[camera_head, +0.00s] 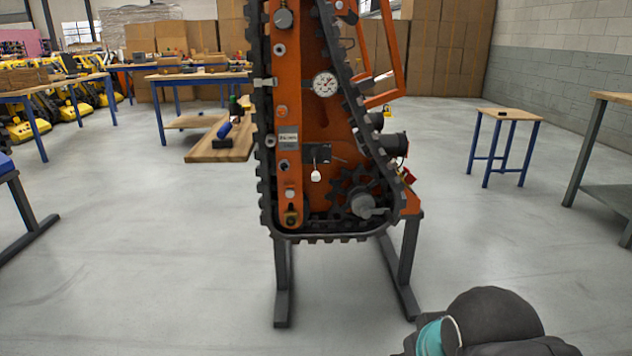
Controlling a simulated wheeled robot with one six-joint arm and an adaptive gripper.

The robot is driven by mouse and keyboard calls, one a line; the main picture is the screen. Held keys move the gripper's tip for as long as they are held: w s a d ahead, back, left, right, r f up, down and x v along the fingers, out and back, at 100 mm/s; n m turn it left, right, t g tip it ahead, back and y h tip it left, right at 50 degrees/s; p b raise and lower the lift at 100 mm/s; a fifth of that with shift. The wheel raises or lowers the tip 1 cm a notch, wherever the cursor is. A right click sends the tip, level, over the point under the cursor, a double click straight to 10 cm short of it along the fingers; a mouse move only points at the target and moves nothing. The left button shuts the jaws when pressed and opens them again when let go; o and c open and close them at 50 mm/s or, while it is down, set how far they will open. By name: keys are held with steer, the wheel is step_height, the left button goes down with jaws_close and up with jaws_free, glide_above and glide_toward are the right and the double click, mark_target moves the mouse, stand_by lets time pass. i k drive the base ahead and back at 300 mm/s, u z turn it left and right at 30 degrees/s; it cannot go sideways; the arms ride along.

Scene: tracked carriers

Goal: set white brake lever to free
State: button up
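An orange tracked carrier (317,125) stands on end on a dark stand in the middle of the view. The white brake lever (316,176) appears as a small white knob hanging just below a dark plate (317,153) on the carrier's orange side. It seems to point down; its marked position is too small to read. A thin grey rod sticks out to the right of the plate. Part of my arm (490,320), dark with a teal ring, shows at the bottom right, apart from the carrier. My gripper's fingers are not visible.
A round gauge (325,84) and a small label (288,139) are on the carrier. Its black toothed track (265,140) rings the orange body. A small blue-legged table (510,116) stands to the right, workbenches to the left. The floor (150,280) in front is clear.

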mark_target(315, 175)
steer(key=k, duration=0.5)
steer(key=u, duration=1.05)
steer(key=i, duration=0.75)
steer(key=z, duration=1.6)
